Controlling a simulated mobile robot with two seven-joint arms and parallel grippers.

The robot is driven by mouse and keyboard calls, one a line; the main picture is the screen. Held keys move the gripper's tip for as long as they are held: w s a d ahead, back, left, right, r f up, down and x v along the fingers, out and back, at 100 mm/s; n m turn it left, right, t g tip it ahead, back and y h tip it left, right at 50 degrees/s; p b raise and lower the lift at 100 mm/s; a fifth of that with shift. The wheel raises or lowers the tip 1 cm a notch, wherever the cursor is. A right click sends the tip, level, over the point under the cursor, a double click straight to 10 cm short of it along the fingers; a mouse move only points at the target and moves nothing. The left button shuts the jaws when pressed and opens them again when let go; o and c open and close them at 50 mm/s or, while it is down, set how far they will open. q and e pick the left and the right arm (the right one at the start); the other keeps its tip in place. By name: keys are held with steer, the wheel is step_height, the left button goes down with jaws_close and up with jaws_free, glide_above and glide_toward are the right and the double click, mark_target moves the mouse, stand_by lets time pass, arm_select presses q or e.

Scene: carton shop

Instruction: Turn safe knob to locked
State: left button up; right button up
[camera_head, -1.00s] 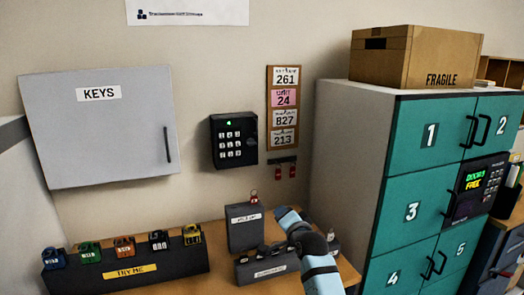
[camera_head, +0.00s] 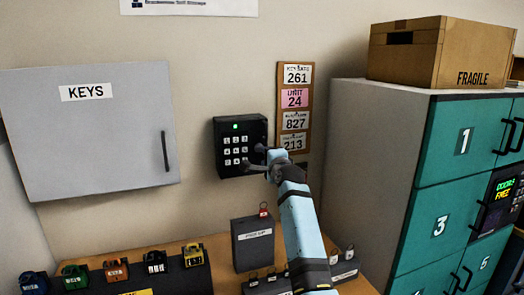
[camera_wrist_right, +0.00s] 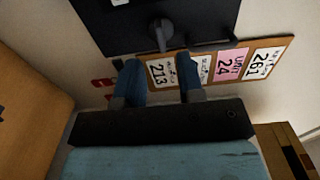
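The safe (camera_head: 229,162) is a small black wall box with a white-button keypad and a lit green light. It also shows at the top of the right wrist view (camera_wrist_right: 100,25). Its grey knob (camera_wrist_right: 160,34) sticks out between and just beyond my right fingertips in the right wrist view; no contact is visible. In the head view my right gripper (camera_head: 261,160) is at the safe's right side and largely covers the knob. The fingers stand apart with nothing between them in the right wrist view (camera_wrist_right: 158,65). My left gripper is in neither current view.
A wooden strip of number cards (camera_head: 282,90) hangs right of the safe. Below are a grey box (camera_head: 253,252) with a red padlock and a row of coloured padlocks on a dark stand. A grey KEYS cabinet (camera_head: 90,135) is left; teal lockers (camera_head: 450,190) are right.

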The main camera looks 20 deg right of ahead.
steer(key=shift+w, duration=2.75)
steer(key=shift+c, duration=0.2)
jaws_close()
